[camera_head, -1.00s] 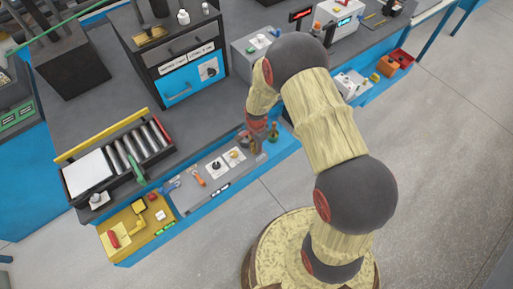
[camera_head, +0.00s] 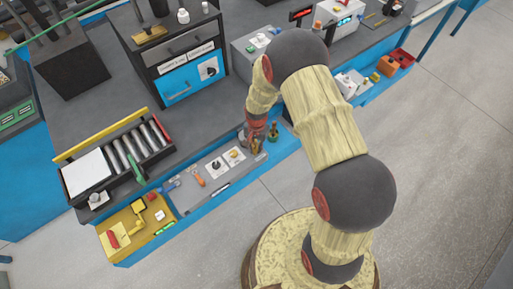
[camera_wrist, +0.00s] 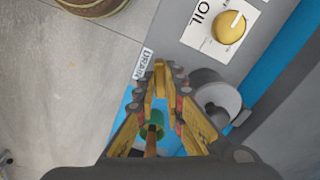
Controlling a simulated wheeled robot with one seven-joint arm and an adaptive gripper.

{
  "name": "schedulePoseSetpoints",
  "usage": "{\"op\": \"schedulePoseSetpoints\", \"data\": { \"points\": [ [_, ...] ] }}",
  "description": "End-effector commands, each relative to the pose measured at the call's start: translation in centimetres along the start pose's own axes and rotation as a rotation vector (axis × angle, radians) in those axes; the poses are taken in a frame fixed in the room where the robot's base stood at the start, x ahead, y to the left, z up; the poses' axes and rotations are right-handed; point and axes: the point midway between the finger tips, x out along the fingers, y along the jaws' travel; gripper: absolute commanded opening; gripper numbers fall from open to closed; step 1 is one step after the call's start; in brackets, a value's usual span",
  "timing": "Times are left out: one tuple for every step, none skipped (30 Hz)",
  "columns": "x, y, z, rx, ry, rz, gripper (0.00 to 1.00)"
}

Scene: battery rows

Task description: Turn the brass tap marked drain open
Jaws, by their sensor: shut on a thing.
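My gripper (camera_wrist: 164,84) is shut on the upright brass handle (camera_wrist: 160,76) of a tap in the wrist view. The handle shows between the fingertips. A white label (camera_wrist: 143,64), apparently reading drain, lies on the panel beside it. Below, a green band (camera_wrist: 153,126) and a brownish stem show between the fingers; how they join the handle is hidden. In the head view, my gripper (camera_head: 254,143) is at the right end of the low grey panel, with a small green and brass fitting (camera_head: 273,132) just right of it.
A brass dial (camera_wrist: 231,26) marked oil is on the panel, and a grey ring-shaped part (camera_wrist: 217,102) stands right of my fingers. The yellow tray (camera_head: 130,250) and a battery rack (camera_head: 120,150) are left. Open floor lies in front of the bench (camera_head: 215,210).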

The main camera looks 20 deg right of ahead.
Motion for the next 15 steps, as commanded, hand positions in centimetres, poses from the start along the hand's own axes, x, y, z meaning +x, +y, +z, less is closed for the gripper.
{"op": "schedulePoseSetpoints", "data": {
  "points": [
    [-0.03, -0.07, -0.07, -0.044, 0.001, -0.001, 0.0],
    [-0.03, -0.08, -0.07, -0.072, 0.001, -0.001, 0.0],
    [-0.03, -0.08, -0.07, -0.11, 0.001, -0.001, 0.0],
    [-0.03, -0.08, -0.07, -0.139, 0.001, -0.001, 0.0],
    [-0.03, -0.08, -0.08, -0.167, 0.002, -0.001, 0.0],
    [-0.04, -0.09, -0.08, -0.205, 0.002, -0.001, 0.0],
    [-0.05, -0.09, -0.09, -0.234, 0.002, -0.002, 0.0],
    [-0.06, -0.1, -0.09, -0.262, 0.002, -0.002, 0.0],
    [-0.06, -0.1, -0.09, -0.3, 0.002, -0.002, 0.0],
    [-0.07, -0.1, -0.09, -0.329, 0.002, -0.002, 0.0],
    [-0.07, -0.1, -0.09, -0.357, 0.002, -0.002, 0.0],
    [-0.07, -0.09, -0.09, -0.395, 0.002, -0.001, 0.0],
    [-0.07, -0.09, -0.09, -0.424, 0.002, -0.001, 0.0],
    [-0.07, -0.09, -0.08, -0.452, 0.002, -0.001, 0.0],
    [-0.06, -0.08, -0.08, -0.49, 0.002, -0.001, 0.0]
  ]
}}
